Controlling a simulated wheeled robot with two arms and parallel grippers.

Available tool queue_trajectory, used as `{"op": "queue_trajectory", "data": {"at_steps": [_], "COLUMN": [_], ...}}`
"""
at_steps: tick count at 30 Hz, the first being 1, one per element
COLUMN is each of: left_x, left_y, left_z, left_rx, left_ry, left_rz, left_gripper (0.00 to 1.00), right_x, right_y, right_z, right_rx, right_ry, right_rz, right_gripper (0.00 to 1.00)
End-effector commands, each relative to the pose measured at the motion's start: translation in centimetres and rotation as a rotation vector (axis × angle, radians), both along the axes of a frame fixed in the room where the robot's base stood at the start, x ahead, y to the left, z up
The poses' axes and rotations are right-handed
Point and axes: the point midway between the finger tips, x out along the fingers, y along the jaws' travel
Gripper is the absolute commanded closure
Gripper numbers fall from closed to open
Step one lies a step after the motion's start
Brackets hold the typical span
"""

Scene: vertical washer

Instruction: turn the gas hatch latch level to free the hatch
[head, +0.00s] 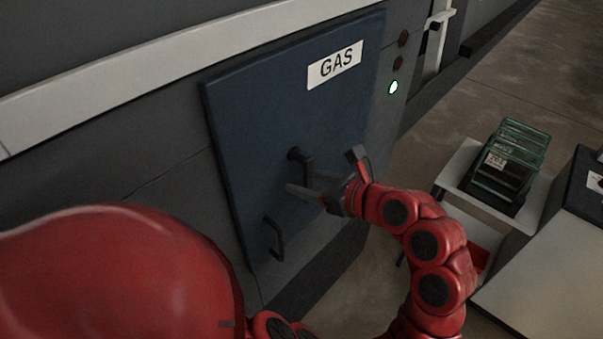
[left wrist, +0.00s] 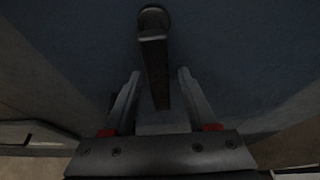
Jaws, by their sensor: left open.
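The gas hatch (head: 260,110) is a dark blue panel with a white GAS label (head: 334,64), and it sits flush in the grey wall. Its dark latch (head: 308,166) has a round pivot near the middle of the hatch, and its lever points downward in the head view. My left gripper (head: 321,170) is at the latch with its fingers open. In the left wrist view, the latch lever (left wrist: 156,65) reaches down between the two fingertips (left wrist: 159,73), with a gap on each side. My right gripper is not in view.
A dark pull handle (head: 275,240) is low on the hatch. Indicator lamps (head: 393,87) sit right of the hatch, the lowest lit pale green. A glassy greenish rack (head: 505,165) stands on a white stand (head: 460,165) at right. Floor shows between wall and stand.

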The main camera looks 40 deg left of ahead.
Motion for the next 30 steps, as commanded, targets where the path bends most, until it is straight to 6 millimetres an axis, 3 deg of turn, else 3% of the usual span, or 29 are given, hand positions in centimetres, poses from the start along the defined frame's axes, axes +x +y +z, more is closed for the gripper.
{"op": "queue_trajectory", "data": {"at_steps": [6,15,30], "left_x": [0.02,0.02,0.02], "left_y": [-0.01,-0.01,-0.01], "left_z": [-0.01,0.01,0.05], "left_rx": [0.000,0.000,0.001], "left_ry": [0.000,0.000,-0.001], "left_rz": [-0.001,0.000,0.000], "left_gripper": [0.46,1.00,1.00], "right_x": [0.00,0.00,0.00], "right_y": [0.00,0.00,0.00], "right_z": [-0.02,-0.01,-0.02], "right_rx": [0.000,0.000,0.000], "right_ry": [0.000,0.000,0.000], "right_rz": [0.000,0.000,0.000], "right_gripper": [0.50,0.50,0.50]}}
